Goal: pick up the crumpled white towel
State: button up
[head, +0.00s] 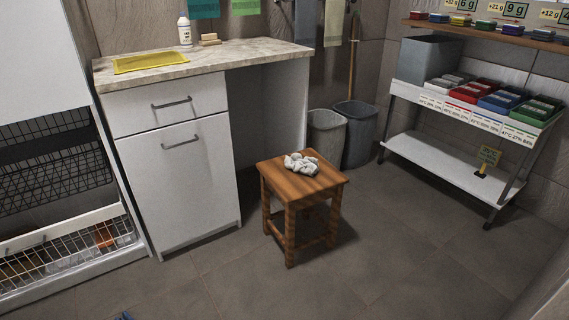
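A crumpled white towel (301,164) lies in a small heap on top of a wooden stool (328,184). It sits near the middle of the square seat, toward the back edge. Nothing covers it in the head view.
Behind the stool stand a white cabinet (180,165) with a stone-look counter (240,57) and two grey bins (357,134). A shelf rack (440,158) with coloured boxes is at the right. Wire baskets (55,150) are at the left. The tiled floor (390,270) in front is mostly clear.

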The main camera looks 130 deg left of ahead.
aim_at(309, 166)
jog(key=u, duration=4.85)
jog(key=i, duration=1.3)
jog(key=z, duration=0.65)
jog(key=i, duration=0.85)
jog(key=z, duration=1)
